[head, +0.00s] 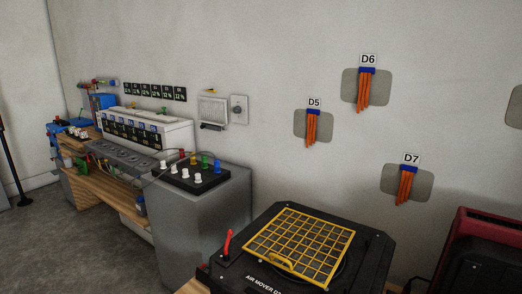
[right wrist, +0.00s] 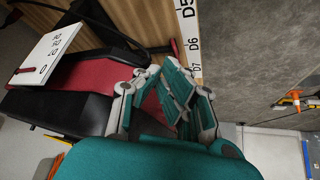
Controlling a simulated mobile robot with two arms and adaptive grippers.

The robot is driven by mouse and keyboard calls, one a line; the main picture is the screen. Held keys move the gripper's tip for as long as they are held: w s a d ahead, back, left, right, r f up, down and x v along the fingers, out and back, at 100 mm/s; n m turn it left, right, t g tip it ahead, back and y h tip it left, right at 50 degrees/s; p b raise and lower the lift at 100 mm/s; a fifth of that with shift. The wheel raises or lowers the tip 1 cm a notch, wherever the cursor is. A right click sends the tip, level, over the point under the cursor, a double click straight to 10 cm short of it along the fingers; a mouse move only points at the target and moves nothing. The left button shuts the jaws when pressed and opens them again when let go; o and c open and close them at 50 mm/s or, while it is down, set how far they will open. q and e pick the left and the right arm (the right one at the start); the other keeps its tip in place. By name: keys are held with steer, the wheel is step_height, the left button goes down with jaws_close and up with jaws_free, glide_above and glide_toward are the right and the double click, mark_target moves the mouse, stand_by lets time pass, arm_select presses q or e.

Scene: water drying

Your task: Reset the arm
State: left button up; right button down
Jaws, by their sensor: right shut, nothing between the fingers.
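My right gripper (right wrist: 162,76) shows in the right wrist view, with teal fingers and pale grey joints. Its fingers are closed together with nothing between them. It is over a red and black machine (right wrist: 80,92), and I cannot tell the distance between them. Neither of my grippers shows in the head view, and my left gripper is in no view.
In the head view a black air mover (head: 367,262) with a yellow grille (head: 298,246) stands in front. A red and black machine (head: 485,240) is at right. A grey cabinet (head: 190,220) and a wooden bench (head: 125,203) line the wall. Open floor (head: 60,250) lies left.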

steer(key=s+d+f+m+g+h, duration=0.2)
steer(key=s+d+f+m+g, duration=0.1)
steer(key=s+f, duration=0.3)
steer(key=s+f+g+p, duration=0.1)
steer(key=s+f, duration=0.1)
steer(key=f, duration=1.1)
steer(key=s+f+p, duration=0.1)
steer(key=s+f, duration=0.1)
steer(key=f, duration=1.1)
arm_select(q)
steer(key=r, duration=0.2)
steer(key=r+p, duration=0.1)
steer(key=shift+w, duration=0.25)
arm_select(e)
steer(key=s+d+f+g, duration=0.1)
steer(key=s+d+f, duration=0.1)
steer(key=s+f, duration=0.9)
steer(key=s, duration=0.3)
steer(key=shift+s+d+n, duration=0.35)
steer(key=shift+d+n, duration=0.05)
steer(key=shift+f, duration=0.1)
